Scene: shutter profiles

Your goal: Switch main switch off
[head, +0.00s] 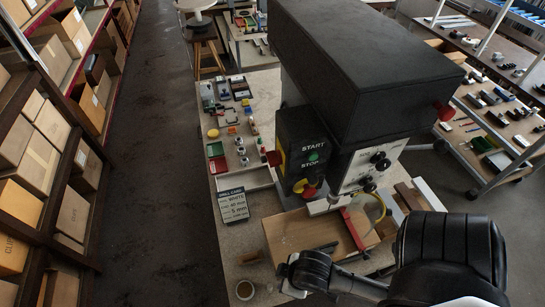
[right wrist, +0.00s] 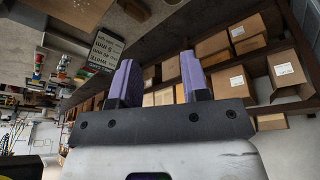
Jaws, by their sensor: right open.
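A black control box (head: 304,150) on the machine carries START and STOP labels and a green button (head: 313,156). A red knob on yellow (head: 308,190) sits low on its front. Another red knob (head: 273,158) with a yellow plate shows at its left side. I cannot tell which is the main switch, or its position. My right arm reaches in from the lower right, its wrist below and apart from the box. My right gripper (right wrist: 158,82) shows two purple fingers spread apart with nothing between them. My left gripper is out of view.
A drill card sign (head: 233,205) stands left of the box. A wooden board (head: 315,237) lies in front of the machine, near a red bar (head: 353,229) and a yellow cable (head: 380,207). Small parts cover the table behind. Shelves of cartons (head: 40,160) line the left; the aisle floor is clear.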

